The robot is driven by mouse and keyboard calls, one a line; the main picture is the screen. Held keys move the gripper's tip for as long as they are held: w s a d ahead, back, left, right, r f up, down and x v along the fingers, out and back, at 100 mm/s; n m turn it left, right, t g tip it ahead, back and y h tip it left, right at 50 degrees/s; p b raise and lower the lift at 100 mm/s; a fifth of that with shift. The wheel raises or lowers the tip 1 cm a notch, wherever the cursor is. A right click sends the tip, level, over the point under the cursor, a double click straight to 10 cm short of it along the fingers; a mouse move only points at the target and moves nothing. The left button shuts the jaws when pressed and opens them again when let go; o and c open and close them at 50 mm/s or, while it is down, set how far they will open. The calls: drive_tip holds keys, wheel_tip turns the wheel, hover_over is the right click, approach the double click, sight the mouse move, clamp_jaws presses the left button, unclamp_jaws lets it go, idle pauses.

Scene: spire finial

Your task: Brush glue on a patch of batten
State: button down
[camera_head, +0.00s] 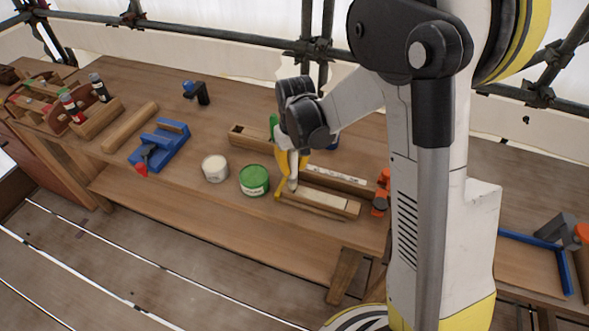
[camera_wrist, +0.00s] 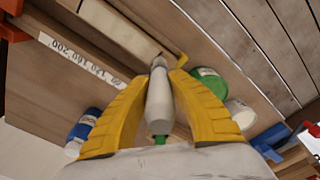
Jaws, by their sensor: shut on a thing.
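My gripper (camera_wrist: 155,90) has yellow fingers shut on a white bottle-shaped glue applicator (camera_wrist: 159,100) with a grey tip and green end. It also shows in the head view (camera_head: 293,163), tilted, tip down. The tip is at the left end of a pale batten (camera_head: 325,200) lying along the bench's front edge; whether it touches is unclear. The batten also shows in the wrist view (camera_wrist: 112,25), running away from the tip. I cannot make out glue on it. A green tin (camera_head: 254,180) and a white tin (camera_head: 215,168) stand to the left.
A white strip with numbers (camera_wrist: 82,60) lies behind the batten. An orange clamp (camera_head: 381,192) stands at its right end. A blue vise-like tool (camera_head: 160,145), a wooden roller (camera_head: 130,127) and a tool rack (camera_head: 95,118) are on the left. The bench (camera_head: 225,130) has clear patches between.

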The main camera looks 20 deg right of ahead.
sight(295, 151)
drive_tip(key=r, duration=0.2)
drive_tip(key=r+p, duration=0.1)
drive_tip(key=shift+s+d, duration=0.25)
drive_tip(key=shift+s, duration=0.05)
drive_tip(key=shift+w+a+r+p, duration=0.1)
drive_tip(key=shift+w+r+p, duration=0.05)
drive_tip(key=shift+r+p, duration=1.35)
drive_tip(key=shift+r, duration=0.7)
